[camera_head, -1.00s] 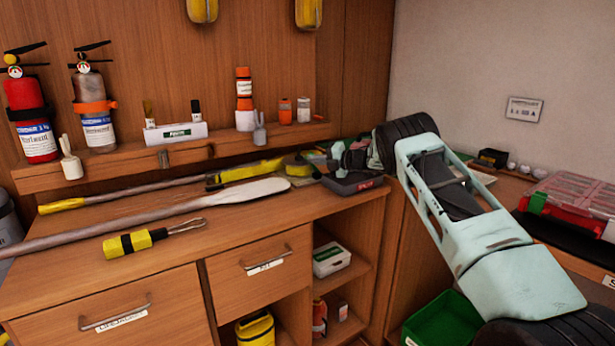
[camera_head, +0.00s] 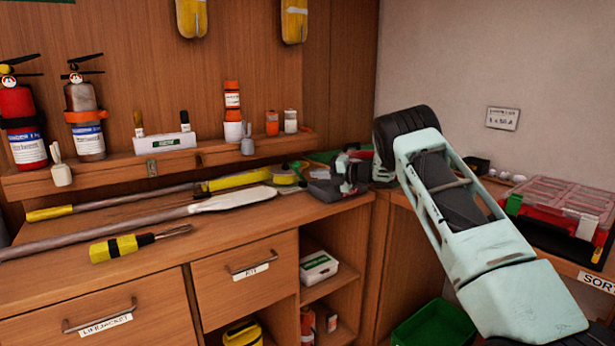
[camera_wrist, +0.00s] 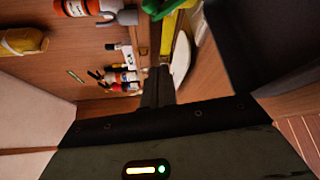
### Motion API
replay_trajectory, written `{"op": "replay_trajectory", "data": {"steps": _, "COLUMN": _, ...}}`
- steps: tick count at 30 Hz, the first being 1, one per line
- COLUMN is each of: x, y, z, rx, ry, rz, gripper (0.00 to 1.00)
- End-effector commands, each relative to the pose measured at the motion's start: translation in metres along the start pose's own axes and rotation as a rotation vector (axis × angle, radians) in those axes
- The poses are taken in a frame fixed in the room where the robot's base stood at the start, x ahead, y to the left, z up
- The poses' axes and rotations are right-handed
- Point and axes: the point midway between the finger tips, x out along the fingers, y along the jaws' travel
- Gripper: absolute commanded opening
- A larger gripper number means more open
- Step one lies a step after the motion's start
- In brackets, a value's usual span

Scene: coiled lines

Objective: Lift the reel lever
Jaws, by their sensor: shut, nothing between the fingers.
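I cannot make out the reel lever for sure in either view. A round yellow item (camera_head: 284,176), possibly the reel, lies on the counter just left of my gripper (camera_head: 346,178), partly behind other items. My gripper is low over the back right corner of the counter, beside a dark grey tray (camera_head: 322,191), and partly hides what is behind it. In the wrist view, my gripper's dark fingers (camera_wrist: 158,84) are together with nothing between them. The tray (camera_wrist: 262,45) fills the upper right there.
A white-bladed paddle (camera_head: 236,198) and a yellow-handled pole (camera_head: 120,202) lie along the counter (camera_head: 205,235). A yellow-black tool (camera_head: 125,247) lies in front. A shelf with bottles (camera_head: 232,110) runs behind. A red case (camera_head: 560,205) stands right of my arm.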

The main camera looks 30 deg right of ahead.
Motion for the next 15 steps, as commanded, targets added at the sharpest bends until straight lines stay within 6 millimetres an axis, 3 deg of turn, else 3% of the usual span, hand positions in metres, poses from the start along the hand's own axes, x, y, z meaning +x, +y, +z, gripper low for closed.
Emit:
{"op": "replay_trajectory", "data": {"steps": 6, "x": -0.025, "y": -0.001, "z": 0.000, "rx": 0.000, "ry": 0.001, "rz": 0.000, "gripper": 0.00}}
{"op": "replay_trajectory", "data": {"steps": 15, "x": -0.029, "y": 0.000, "z": 0.000, "rx": 0.000, "ry": 0.001, "rz": 0.000, "gripper": 0.00}}
